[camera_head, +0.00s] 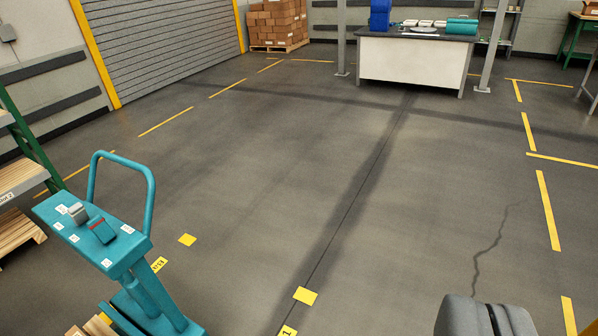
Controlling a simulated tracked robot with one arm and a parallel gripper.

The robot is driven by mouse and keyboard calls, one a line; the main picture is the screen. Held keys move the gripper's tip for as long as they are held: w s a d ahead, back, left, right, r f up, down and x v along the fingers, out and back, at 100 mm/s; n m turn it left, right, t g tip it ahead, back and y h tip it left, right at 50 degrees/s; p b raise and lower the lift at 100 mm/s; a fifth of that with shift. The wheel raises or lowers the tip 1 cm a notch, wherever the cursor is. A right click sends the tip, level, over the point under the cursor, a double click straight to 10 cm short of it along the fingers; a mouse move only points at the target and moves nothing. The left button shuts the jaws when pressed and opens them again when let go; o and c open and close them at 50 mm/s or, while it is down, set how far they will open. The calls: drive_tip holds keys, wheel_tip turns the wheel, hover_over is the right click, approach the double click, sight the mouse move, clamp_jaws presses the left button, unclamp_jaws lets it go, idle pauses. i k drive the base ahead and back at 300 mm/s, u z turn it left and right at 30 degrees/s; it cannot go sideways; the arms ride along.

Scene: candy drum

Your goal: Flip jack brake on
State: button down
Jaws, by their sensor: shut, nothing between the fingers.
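A teal jack (135,265) stands at the lower left, with a looped handle (152,190) rising behind its flat top panel. My gripper (488,312) shows as dark grey fingers at the bottom right edge, shut and empty, well apart from the jack. Its lower part is cut off.
Green-framed shelving (28,142) stands close left of the jack. Stacked boxes (275,22) stand beside the rolling door (165,40). The middle floor is clear, with yellow markings.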

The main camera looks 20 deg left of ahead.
sight(98, 225)
drive_tip(key=u, duration=0.45)
drive_tip(key=i, duration=1.15)
drive_tip(key=u, duration=1.3)
drive_tip(key=i, duration=0.7)
drive_tip(key=u, duration=0.25)
drive_tip(key=k, duration=0.9)
drive_tip(key=u, duration=0.2)
drive_tip(key=i, duration=0.9)
drive_tip(key=z, duration=0.1)
